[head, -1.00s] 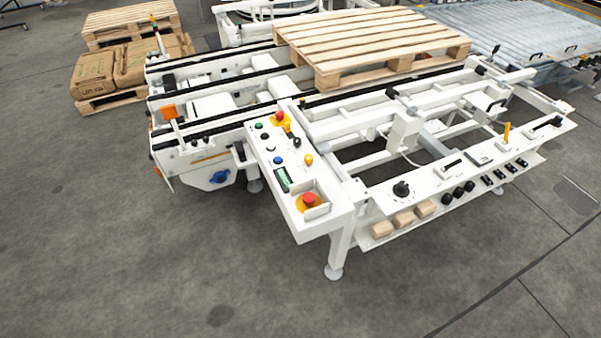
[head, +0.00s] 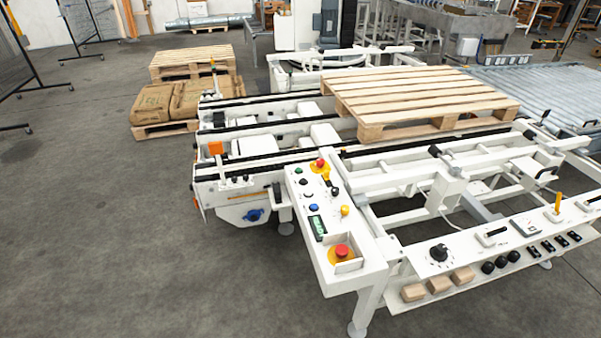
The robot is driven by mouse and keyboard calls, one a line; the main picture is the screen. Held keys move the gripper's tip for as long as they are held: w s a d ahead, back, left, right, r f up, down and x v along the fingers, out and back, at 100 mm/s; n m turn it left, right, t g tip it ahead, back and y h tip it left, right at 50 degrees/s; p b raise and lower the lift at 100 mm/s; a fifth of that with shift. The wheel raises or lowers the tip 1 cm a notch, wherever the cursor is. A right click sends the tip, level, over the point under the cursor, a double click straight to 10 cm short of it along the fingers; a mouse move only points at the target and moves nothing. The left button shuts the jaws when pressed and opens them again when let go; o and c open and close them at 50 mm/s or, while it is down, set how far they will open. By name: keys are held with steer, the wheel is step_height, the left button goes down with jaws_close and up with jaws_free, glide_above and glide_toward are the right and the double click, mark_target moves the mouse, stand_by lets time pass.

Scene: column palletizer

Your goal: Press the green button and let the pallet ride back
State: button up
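The green button (head: 297,170) is a small round cap at the far left corner of the white control panel (head: 318,259). The panel also bears a black button, a white button, a blue button (head: 314,208), a yellow one (head: 345,211), a small display (head: 317,227) and red emergency stops (head: 341,251). The wooden pallet (head: 420,98) is empty and lies across the chain conveyor (head: 264,158), toward its right end. My gripper is not in view.
Filled brown sacks (head: 199,97) lie on a pallet at the back left, with an empty pallet (head: 190,62) behind. A roller conveyor (head: 545,92) is at the right. A shelf with wooden blocks (head: 438,285) juts out in front. The floor at left is clear.

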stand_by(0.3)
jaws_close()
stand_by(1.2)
